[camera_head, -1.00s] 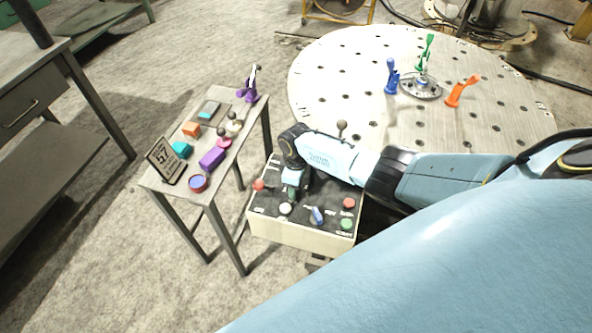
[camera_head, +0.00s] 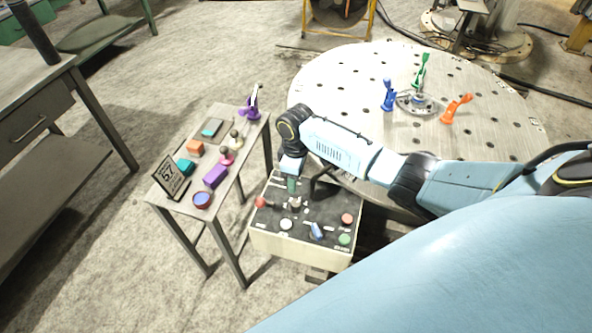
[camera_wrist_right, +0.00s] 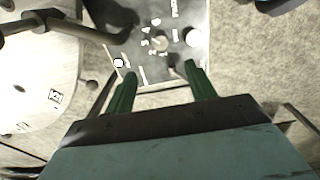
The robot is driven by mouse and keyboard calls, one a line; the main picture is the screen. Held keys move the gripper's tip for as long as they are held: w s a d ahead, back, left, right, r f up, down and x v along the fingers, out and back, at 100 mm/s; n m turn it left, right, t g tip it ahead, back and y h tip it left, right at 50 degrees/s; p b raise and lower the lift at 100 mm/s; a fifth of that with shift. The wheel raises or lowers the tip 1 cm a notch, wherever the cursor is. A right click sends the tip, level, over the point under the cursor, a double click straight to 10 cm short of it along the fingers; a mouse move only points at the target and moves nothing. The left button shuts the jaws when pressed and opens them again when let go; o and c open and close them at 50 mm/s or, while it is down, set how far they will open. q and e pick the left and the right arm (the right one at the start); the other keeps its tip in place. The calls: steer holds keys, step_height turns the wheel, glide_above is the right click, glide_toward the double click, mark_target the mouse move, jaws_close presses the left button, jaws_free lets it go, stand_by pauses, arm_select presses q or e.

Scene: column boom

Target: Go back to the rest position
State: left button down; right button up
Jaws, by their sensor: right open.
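My right arm comes in from the right in the head view, and its gripper (camera_head: 291,184) points down over the control box (camera_head: 300,248). In the right wrist view the green fingers of this gripper (camera_wrist_right: 160,74) stand apart with nothing between them. Beyond the fingertips are the box's dark panel and a small knob (camera_wrist_right: 159,42), apart from the fingers. The panel also carries a red button (camera_head: 347,218), a green button (camera_head: 344,239), a white button (camera_head: 285,224) and a blue switch (camera_head: 317,230). My left gripper is not in view.
A round perforated table (camera_head: 340,75) lies close beside and behind my right arm, with blue (camera_head: 388,96), green (camera_head: 421,72) and orange (camera_head: 455,108) clamps. A small side table (camera_head: 233,171) with several small objects stands left of the box. Floor between the left workbench and side table is clear.

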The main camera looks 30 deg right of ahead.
steer(key=shift+r, duration=0.3)
